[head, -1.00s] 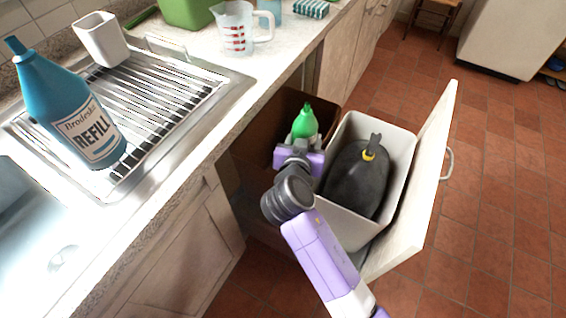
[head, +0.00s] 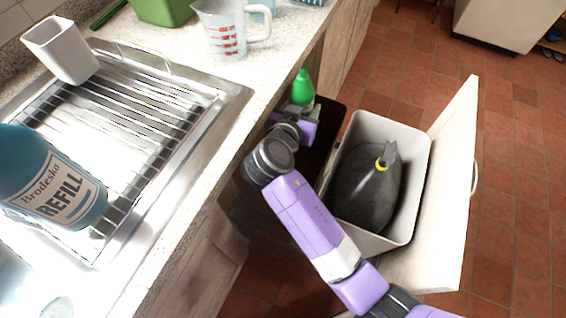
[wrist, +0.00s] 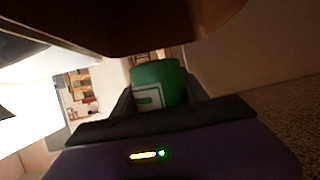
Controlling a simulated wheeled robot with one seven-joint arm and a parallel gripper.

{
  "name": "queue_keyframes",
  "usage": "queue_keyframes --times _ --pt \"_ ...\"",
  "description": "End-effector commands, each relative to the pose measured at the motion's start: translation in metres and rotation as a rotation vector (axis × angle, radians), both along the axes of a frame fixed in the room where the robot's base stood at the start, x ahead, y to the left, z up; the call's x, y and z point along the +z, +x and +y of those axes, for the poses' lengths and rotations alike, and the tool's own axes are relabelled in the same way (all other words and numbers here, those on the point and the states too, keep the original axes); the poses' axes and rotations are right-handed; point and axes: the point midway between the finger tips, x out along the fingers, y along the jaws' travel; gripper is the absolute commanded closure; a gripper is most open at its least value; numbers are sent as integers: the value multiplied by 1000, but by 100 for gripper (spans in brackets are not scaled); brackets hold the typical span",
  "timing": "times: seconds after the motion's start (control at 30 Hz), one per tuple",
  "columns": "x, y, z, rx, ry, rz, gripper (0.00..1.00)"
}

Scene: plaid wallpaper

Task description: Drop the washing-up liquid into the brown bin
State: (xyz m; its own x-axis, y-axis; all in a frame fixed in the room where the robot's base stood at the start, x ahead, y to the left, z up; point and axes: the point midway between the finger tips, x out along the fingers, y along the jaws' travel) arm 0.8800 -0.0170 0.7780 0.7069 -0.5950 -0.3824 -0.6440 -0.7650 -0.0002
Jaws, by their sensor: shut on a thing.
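The green washing-up liquid bottle (head: 302,88) is upright in my gripper (head: 299,108), its top pointing up. My gripper is shut on its lower part. In the wrist view the green bottle (wrist: 158,84) shows between the dark fingers, with part of a white label. The brown bin (head: 330,118) is in the pulled-out cupboard unit, left of the white bin. My gripper and arm hide much of it. The bottle appears above the bin's far left part, close to the worktop edge; its exact height is unclear.
The white bin (head: 422,160) holds a black bag (head: 365,190) with a yellow tie. The open cupboard door (head: 455,170) stands to its right. Tiled floor lies clear at right.

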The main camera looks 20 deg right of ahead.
Motion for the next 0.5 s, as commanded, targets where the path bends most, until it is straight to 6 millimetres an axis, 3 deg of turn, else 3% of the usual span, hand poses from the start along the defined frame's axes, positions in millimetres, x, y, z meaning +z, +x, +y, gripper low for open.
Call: queue_keyframes --times 0.5 --pt "-52 0 0 0 0 1 87"
